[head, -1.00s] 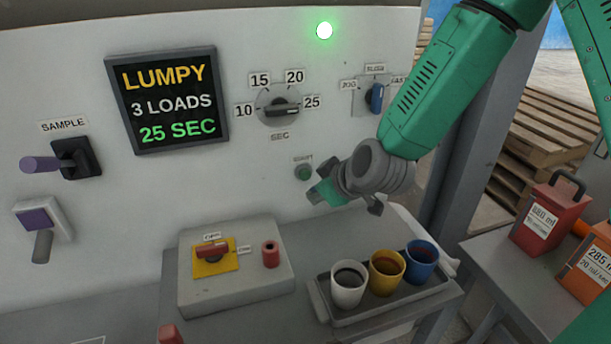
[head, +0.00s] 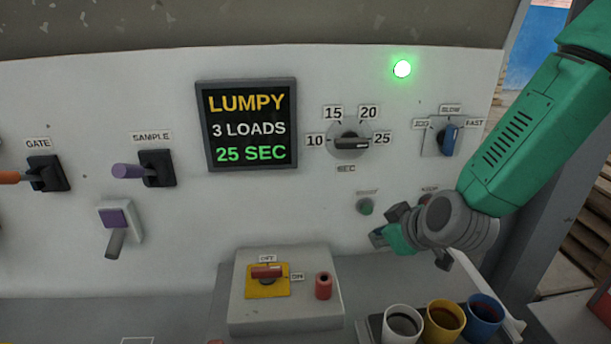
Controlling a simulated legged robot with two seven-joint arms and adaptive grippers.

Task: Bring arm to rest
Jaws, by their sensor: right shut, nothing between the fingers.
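My right gripper (head: 388,233) is shut and empty, on the right of the head view. Its green arm comes in from the upper right. It hangs in front of the white panel (head: 80,100), just below and right of a small green button (head: 365,206), and above the tray of cups. A second small button with a label is partly hidden behind my gripper's wrist. My left gripper is not in view.
A display (head: 248,125) reads LUMPY, 3 LOADS, 25 SEC. A timer knob (head: 350,144) points toward 25. A blue knob (head: 449,139) and a lit green lamp (head: 402,68) are right. A red switch (head: 267,272) sits on a grey box. White (head: 401,325), yellow and blue cups stand below.

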